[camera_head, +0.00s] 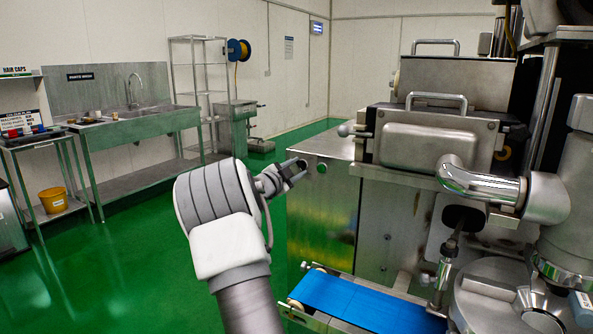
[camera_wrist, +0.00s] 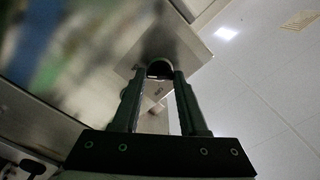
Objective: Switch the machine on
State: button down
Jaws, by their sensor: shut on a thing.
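The machine is a steel body with a large box-shaped cabinet (camera_head: 325,215); a small green round button (camera_head: 322,168) shows on its front face. My gripper (camera_head: 297,168) is at the upper left edge of the cabinet, left of the green button. In the wrist view my gripper (camera_wrist: 162,80) has its two fingers close on either side of a dark round knob (camera_wrist: 160,67), in front of a steel plate (camera_wrist: 178,48). The fingers are shut on the knob. Its markings and the position it is turned to cannot be made out.
A blue conveyor belt (camera_head: 350,302) runs low in front of the machine. Steel pipes and hoppers (camera_head: 430,140) crowd the right side. A sink bench (camera_head: 140,125) and a wire rack (camera_head: 195,85) stand at the back left. The green floor between is clear.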

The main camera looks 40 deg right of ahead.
jog(key=shift+f, duration=0.1)
jog(key=shift+c, duration=2.2)
grip_release()
jog(key=shift+a, duration=0.1)
jog(key=p+v, duration=0.1)
jog(key=v, duration=1.6)
jog(key=shift+p, duration=0.35)
jog(key=shift+a, duration=0.2)
